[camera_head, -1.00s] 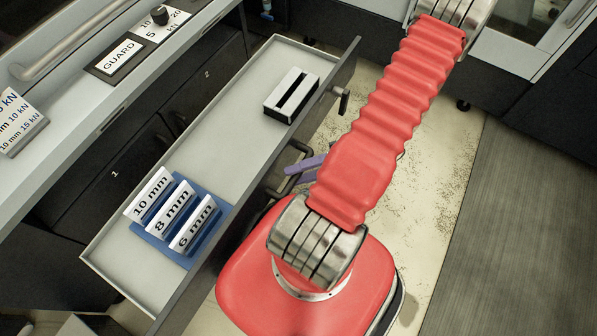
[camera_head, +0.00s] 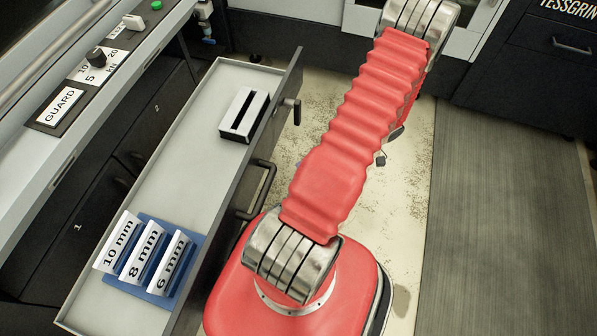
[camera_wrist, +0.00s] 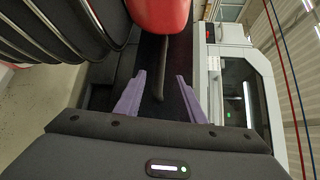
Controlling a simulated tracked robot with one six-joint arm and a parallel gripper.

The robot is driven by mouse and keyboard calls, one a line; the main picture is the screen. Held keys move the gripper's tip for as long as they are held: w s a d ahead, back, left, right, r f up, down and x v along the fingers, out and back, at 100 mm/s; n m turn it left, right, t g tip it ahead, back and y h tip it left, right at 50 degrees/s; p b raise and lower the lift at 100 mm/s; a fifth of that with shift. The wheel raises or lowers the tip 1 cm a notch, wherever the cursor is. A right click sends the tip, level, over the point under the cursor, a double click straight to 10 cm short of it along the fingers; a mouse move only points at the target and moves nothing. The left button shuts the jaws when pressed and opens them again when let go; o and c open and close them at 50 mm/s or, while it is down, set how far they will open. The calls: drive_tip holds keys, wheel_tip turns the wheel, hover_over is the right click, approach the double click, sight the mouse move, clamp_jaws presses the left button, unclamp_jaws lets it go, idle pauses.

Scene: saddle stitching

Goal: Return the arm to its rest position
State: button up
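My gripper (camera_wrist: 160,100) shows in the wrist view as two purple fingers, spread apart with nothing between them. A dark drawer handle or bar shows beyond the gap, and part of my red arm hangs at the top of that view. In the head view my red, ribbed arm rises from its base toward the top right.
An open drawer (camera_head: 190,120) stands left of my base. It holds a blue rack (camera_head: 180,290) with blocks marked 10 mm, 8 mm and 6 mm, and a slotted black-and-white block (camera_head: 244,114). A control panel with a GUARD label (camera_head: 60,104) lies beyond. Grey floor on the right is clear.

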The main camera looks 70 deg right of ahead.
drive_tip(key=shift+d+r, duration=0.1)
idle(0.7)
drive_tip(key=w+a+r+n+g, duration=0.1)
drive_tip(key=w+r+g, duration=0.1)
drive_tip(key=w+r+n+g+h, duration=0.1)
drive_tip(key=w+r+g, duration=0.2)
drive_tip(key=w+a+r+n+g+h, duration=0.1)
drive_tip(key=w+r+g, duration=0.1)
drive_tip(key=w+g, duration=0.1)
drive_tip(key=shift+w+a+r, duration=0.15)
drive_tip(key=shift+w+a, duration=0.05)
drive_tip(key=shift+a, duration=0.1)
drive_tip(key=w+a+r+n+g+h, duration=0.3)
drive_tip(key=w+a+r+h, duration=0.3)
drive_tip(key=w+a+r, duration=0.15)
drive_tip(key=w+a+r+n+t+h, duration=0.1)
drive_tip(key=w+a+r+t+h, duration=0.1)
drive_tip(key=a+r, duration=0.5)
drive_tip(key=w+a+r+n+t+h, duration=0.1)
drive_tip(key=a+r+n+t+h, duration=0.1)
drive_tip(key=a+r, duration=0.5)
drive_tip(key=a+t+h, duration=0.1)
drive_tip(key=a+t, duration=0.1)
drive_tip(key=a, duration=0.1)
drive_tip(key=shift+w+a+t, duration=0.15)
drive_tip(key=shift+w+t, duration=0.15)
drive_tip(key=shift+w, duration=0.1)
drive_tip(key=shift+c, duration=0.6)
idle(0.8)
